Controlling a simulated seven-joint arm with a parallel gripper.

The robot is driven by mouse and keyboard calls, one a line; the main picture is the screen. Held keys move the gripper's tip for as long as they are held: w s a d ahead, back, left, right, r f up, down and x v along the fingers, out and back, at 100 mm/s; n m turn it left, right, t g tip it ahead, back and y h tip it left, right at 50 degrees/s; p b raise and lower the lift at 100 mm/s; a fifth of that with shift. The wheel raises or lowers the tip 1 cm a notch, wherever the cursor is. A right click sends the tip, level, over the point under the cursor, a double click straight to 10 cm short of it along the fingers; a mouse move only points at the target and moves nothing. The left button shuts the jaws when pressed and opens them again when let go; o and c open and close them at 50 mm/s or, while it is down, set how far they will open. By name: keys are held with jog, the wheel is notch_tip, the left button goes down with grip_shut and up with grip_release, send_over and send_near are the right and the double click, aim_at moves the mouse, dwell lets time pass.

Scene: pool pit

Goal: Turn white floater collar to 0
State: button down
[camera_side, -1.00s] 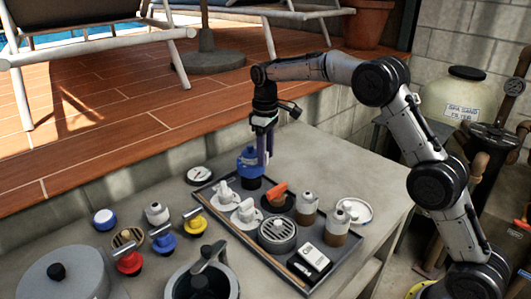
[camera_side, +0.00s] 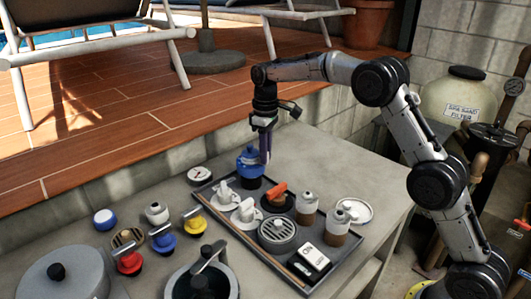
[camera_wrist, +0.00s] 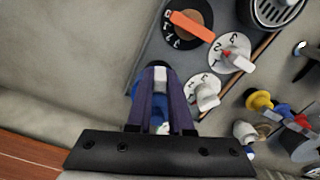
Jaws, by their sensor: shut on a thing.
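Two white dials with raised handles stand on the dark tray; the rear one (camera_side: 224,191) and the front one (camera_side: 245,212) also show in the wrist view, (camera_wrist: 203,92) and (camera_wrist: 230,52), with dark numerals on their rims. I cannot tell which, if either, is the white floater collar. A blue round-bodied piece (camera_side: 250,160) with a dark base is at the tray's back corner. My gripper (camera_side: 262,158) reaches down over it and is shut on its upper part. In the wrist view the purple fingers (camera_wrist: 161,98) hide most of the blue piece (camera_wrist: 137,85).
The tray (camera_side: 263,252) also holds an orange-handled black dial (camera_side: 278,197), two capped bottles, a round grate (camera_side: 277,232) and a small box. Red, blue and yellow valves stand left of it. A gauge (camera_side: 200,174) lies behind; bare concrete is at right.

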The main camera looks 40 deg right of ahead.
jog(key=w+d+n, duration=0.2)
jog(key=w+n, duration=0.4)
jog(key=n, duration=1.1)
jog(key=shift+d+n, duration=0.3)
jog(key=shift+d, duration=0.1)
jog(key=shift+w, duration=0.1)
jog(key=c, duration=0.8)
grip_release()
jog(key=shift+r, duration=0.1)
